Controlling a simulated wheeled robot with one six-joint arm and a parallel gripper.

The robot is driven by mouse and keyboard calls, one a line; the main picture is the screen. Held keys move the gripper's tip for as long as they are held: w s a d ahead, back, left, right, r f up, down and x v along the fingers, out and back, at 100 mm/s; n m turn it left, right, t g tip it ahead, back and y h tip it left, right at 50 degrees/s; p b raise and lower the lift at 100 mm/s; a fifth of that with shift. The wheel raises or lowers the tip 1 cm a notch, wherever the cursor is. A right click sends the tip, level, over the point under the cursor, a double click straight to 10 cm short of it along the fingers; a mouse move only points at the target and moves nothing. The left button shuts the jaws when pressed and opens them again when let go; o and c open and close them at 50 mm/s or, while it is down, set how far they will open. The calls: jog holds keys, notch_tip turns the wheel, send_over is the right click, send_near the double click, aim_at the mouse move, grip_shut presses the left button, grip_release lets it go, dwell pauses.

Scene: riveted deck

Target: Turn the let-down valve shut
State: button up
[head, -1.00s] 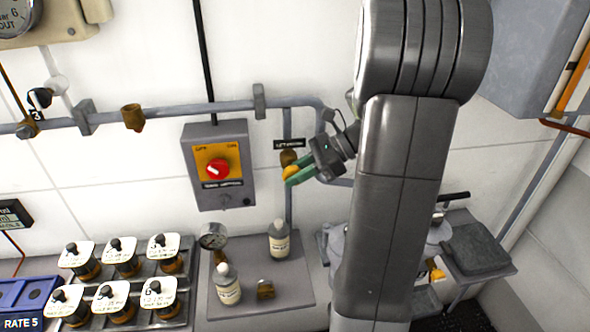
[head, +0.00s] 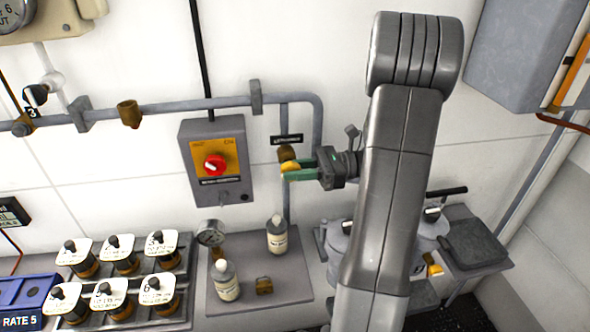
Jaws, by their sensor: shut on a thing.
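The let-down valve (head: 288,153) is a brass body on the vertical grey pipe, under a small black label (head: 287,140) too small to read surely. Its yellow handle (head: 289,166) faces me. My gripper (head: 290,170) comes in from the right with green fingers and is shut on the yellow handle. The fingers hide part of the handle, so I cannot tell its exact angle.
A grey switch box (head: 215,165) with a red knob hangs left of the valve. Below, a grey board (head: 210,302) bears two bottles, a gauge (head: 210,235) and a brass block (head: 264,285). A pot (head: 345,245) stands at right. Several capped jars (head: 120,255) stand at lower left.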

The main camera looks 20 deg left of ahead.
dwell(0.3)
jog(key=o, duration=1)
